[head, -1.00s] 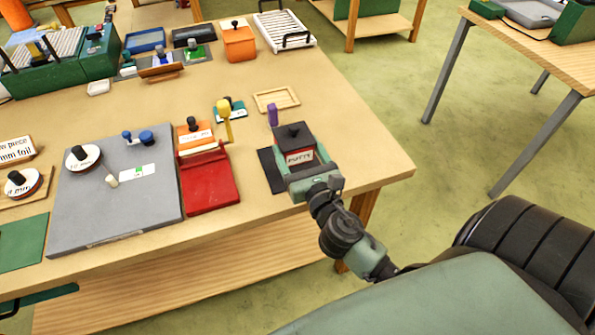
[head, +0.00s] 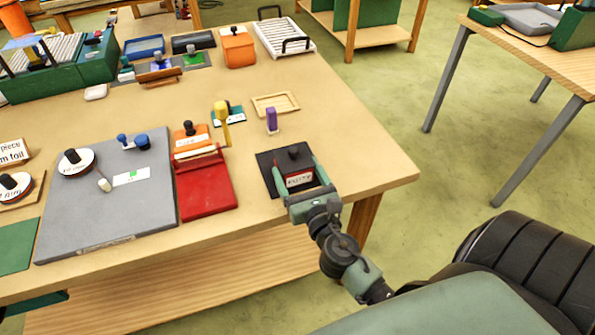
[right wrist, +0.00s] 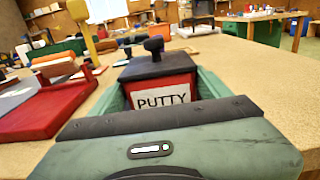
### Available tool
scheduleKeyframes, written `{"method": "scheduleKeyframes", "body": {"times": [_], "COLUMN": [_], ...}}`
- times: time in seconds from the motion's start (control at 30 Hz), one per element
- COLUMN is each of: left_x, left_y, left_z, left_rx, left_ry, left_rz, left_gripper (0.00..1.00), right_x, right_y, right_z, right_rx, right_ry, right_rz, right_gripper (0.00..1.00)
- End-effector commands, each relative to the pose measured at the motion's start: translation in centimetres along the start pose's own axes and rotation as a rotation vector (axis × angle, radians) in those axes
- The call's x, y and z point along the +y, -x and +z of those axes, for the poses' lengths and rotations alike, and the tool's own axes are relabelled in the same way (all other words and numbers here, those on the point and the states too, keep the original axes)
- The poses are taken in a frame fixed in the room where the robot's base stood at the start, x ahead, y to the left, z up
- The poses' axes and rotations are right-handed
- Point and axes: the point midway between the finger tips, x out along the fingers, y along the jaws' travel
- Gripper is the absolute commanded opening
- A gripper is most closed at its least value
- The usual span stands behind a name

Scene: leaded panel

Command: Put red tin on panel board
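The red tin (head: 298,180) has a black lid with a knob and a white label reading PUTTY. It stands upright on a dark square mat (head: 264,164) near the table's right front. My right gripper (head: 297,172) has one finger on each side of it, with small gaps showing in the head view. In the right wrist view the tin (right wrist: 185,85) sits between the green fingers; its base is hidden. A grey board (head: 110,210) with a label on its front edge lies at the left; it is probably the panel board. My left gripper is out of view.
A red tray-like piece (head: 206,188) lies between the grey board and the mat, with an orange block (head: 192,140) behind it. A yellow upright piece (head: 221,110), a purple piece (head: 271,120) and a small wooden frame (head: 276,104) stand behind. The table's right front corner is clear.

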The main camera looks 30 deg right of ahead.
Motion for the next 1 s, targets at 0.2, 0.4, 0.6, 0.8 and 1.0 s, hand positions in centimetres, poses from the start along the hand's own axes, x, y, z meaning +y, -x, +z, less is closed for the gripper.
{"method": "scheduleKeyframes", "body": {"times": [0.2,0.4,0.6,0.8,1.0], "left_x": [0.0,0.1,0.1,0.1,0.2], "left_y": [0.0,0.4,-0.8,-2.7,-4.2], "left_z": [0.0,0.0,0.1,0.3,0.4], "left_rx": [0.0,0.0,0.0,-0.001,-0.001], "left_ry": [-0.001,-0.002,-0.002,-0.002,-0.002], "left_rz": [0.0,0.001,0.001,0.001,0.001], "left_gripper": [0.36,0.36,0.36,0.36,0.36], "right_x": [0.0,0.0,0.0,0.0,0.0], "right_y": [0.0,0.0,2.8,7.3,10.6], "right_z": [0.0,0.4,-0.1,-0.3,-0.1], "right_rx": [0.0,0.0,0.004,0.005,0.002], "right_ry": [0.0,0.0,-0.001,-0.001,-0.001], "right_rz": [0.0,0.0,0.001,0.001,0.001], "right_gripper": [0.94,0.94,0.94,0.94,0.94]}}
